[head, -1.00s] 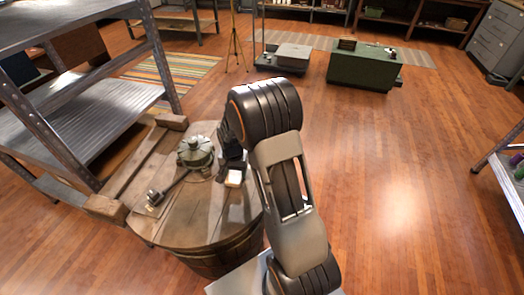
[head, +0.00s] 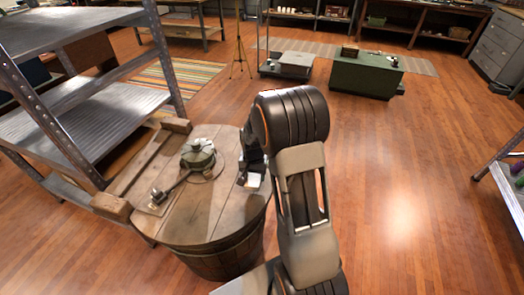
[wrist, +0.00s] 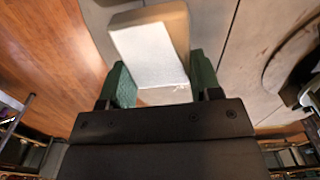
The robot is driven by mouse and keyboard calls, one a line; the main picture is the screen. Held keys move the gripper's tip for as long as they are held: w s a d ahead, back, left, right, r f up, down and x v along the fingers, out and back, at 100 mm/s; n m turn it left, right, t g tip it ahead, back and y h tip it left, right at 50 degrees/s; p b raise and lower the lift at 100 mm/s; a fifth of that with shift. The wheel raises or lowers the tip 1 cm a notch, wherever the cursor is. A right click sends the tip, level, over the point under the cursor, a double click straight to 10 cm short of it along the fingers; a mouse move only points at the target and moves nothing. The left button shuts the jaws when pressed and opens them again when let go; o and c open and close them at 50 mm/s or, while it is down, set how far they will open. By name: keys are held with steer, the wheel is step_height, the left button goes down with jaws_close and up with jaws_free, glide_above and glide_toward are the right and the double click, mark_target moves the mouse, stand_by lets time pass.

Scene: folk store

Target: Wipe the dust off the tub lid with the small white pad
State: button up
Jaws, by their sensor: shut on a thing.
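The tub (head: 222,262) is a round wooden barrel with a plank lid (head: 195,218), which also shows in the wrist view (wrist: 222,30). My gripper (head: 251,176) is over the right part of the lid, near its edge. Its green fingers (wrist: 160,82) are shut on the small white pad (wrist: 150,55), one on each side. In the head view the pad (head: 253,182) is partly hidden by the gripper. I cannot tell whether it touches the lid. I cannot make out dust clearly on the lid.
A greenish round lidded piece (head: 198,154) stands on the lid, left of my gripper, with a rod (head: 173,187) reaching toward the front left. A wooden beam (head: 145,165) lies along the left side. A metal shelf (head: 95,120) stands close left.

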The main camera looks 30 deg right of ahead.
mark_target(254, 175)
steer(key=shift+a+r+p, duration=0.1)
steer(key=shift+r+p, duration=1.9)
steer(key=shift+r, duration=0.9)
